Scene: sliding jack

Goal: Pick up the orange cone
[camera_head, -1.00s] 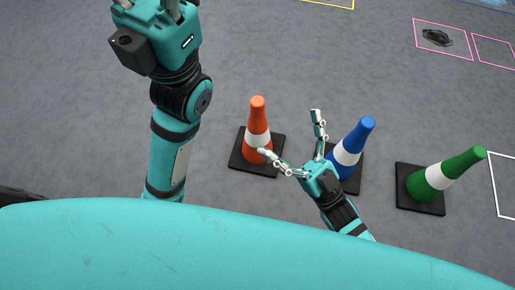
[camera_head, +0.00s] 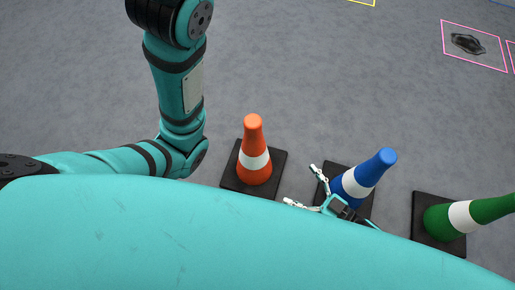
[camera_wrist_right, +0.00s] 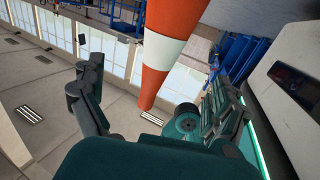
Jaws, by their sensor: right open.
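The orange cone (camera_head: 254,155) with a white band stands upright on a black square base in the middle of the head view. In the right wrist view the cone (camera_wrist_right: 177,16) shows large, beyond the fingers. My right gripper (camera_head: 301,184) is open and empty, just right of the orange cone's base, with its fingers pointing up-left. It lies in front of the blue cone's base, and its wrist is mostly hidden behind my teal body. My left arm rises at the left; its gripper is out of the picture.
A blue cone (camera_head: 368,173) stands right behind my right gripper. A green cone (camera_head: 490,209) stands further right, cut by the edge. A pink floor outline (camera_head: 473,66) holds a dark object.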

